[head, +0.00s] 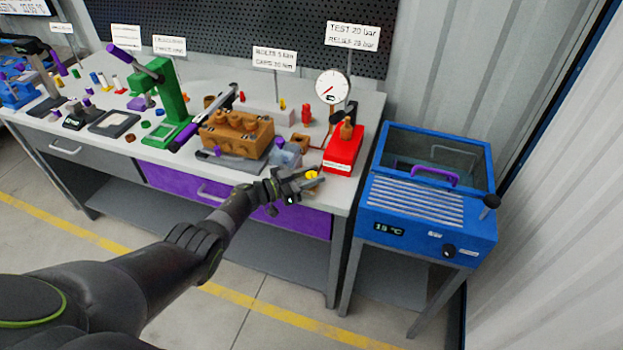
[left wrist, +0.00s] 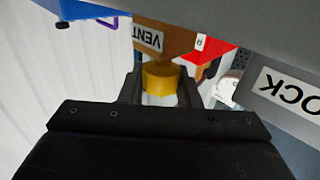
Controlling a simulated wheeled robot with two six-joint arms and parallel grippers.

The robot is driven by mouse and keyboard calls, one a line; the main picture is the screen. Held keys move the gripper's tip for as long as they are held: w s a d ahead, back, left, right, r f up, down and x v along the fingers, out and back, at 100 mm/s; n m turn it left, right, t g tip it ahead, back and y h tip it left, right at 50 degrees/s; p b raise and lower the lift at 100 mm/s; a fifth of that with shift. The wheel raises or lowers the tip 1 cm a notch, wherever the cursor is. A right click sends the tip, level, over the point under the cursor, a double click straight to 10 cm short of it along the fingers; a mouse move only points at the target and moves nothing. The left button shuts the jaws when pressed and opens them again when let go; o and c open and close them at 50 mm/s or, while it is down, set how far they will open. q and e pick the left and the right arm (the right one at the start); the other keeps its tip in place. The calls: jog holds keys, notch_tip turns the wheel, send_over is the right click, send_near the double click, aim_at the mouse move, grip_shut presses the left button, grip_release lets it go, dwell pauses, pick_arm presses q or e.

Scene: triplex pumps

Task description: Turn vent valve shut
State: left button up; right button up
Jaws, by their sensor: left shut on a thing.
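The vent valve shows as a yellow knob (head: 311,175) at the front edge of the bench, beside the red test unit. In the left wrist view the yellow knob (left wrist: 160,78) sits between the fingers, below a brown block with a VENT label (left wrist: 148,38). My left gripper (head: 300,182) reaches in from the left and is shut on the yellow knob. The fingers also show in the left wrist view (left wrist: 160,90), one on each side of the knob. The knob's turn angle cannot be read. My right gripper is not in view.
A red unit (head: 343,150) with a pressure gauge (head: 332,87) stands right behind the knob. A brown pump block (head: 236,133) is to the left. A blue bath (head: 430,195) stands to the right of the bench. The floor in front is clear.

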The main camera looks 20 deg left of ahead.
pick_arm(q)
jog(key=shift+w+r, duration=0.1)
dwell(0.3)
jog(key=o, duration=1)
jog(key=shift+c, duration=0.2)
jog(key=shift+s+a, duration=0.3)
jog(key=v, duration=1.6)
jog(key=shift+s+a+p, duration=0.2)
jog(key=shift+a+p, duration=0.1)
